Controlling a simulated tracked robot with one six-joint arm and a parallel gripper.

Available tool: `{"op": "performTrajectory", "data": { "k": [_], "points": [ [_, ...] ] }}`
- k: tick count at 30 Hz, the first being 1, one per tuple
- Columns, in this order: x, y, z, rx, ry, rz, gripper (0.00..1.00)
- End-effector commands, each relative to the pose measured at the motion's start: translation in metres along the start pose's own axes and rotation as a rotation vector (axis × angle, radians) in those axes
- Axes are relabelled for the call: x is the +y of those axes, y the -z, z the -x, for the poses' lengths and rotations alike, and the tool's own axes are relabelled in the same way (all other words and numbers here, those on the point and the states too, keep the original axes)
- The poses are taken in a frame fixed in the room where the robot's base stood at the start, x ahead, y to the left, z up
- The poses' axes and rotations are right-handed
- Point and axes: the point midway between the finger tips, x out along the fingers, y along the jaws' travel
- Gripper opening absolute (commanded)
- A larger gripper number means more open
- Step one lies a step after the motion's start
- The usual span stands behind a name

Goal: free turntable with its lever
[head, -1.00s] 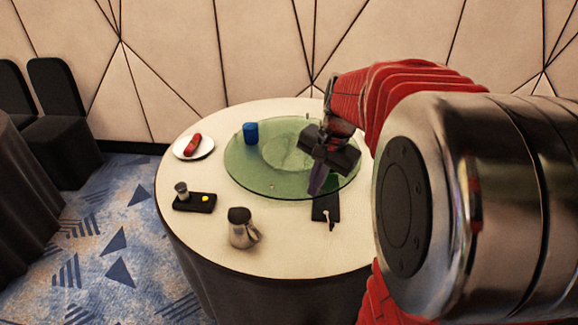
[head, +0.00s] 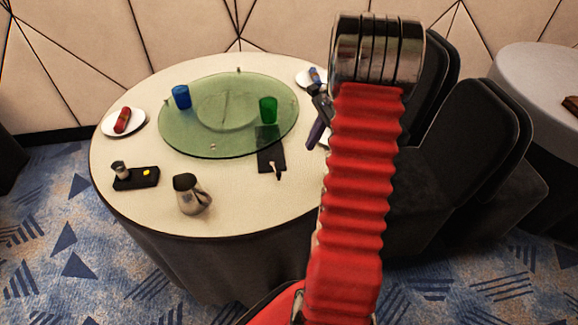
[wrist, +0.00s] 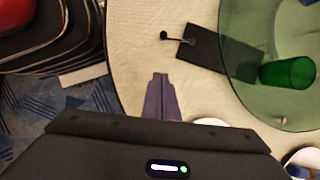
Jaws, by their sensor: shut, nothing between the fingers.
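The turntable (head: 180,138) is a round green glass disc on the cream-topped round table (head: 235,205). The black plate (head: 270,150) with its lever (head: 277,171) lies at the disc's near right edge, partly under the glass. In the wrist view the lever (wrist: 178,39) sticks out from the black plate (wrist: 210,48) and ends in a dark knob. My gripper (head: 312,142) is at the table's right side, right of the lever and apart from it. In the wrist view my gripper's purple fingers (wrist: 160,77) are shut together and empty, over bare tabletop.
A blue cup (head: 182,97) and a green cup (head: 268,110) stand on the disc. A metal jug (head: 192,200), a black tray (head: 148,179) and a white plate (head: 108,128) with a red item are on the table's left. Black chairs (head: 465,140) stand right.

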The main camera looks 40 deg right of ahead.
Motion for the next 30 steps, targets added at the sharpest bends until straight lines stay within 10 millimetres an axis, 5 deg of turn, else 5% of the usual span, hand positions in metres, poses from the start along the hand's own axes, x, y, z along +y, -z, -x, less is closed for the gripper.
{"op": "performTrajectory", "data": {
  "k": [14, 30],
  "points": [
    [0.001, -0.001, -0.009, -0.001, -0.003, 0.003, 0.00],
    [0.001, -0.001, -0.087, -0.001, -0.004, 0.003, 0.00]
  ]
}}
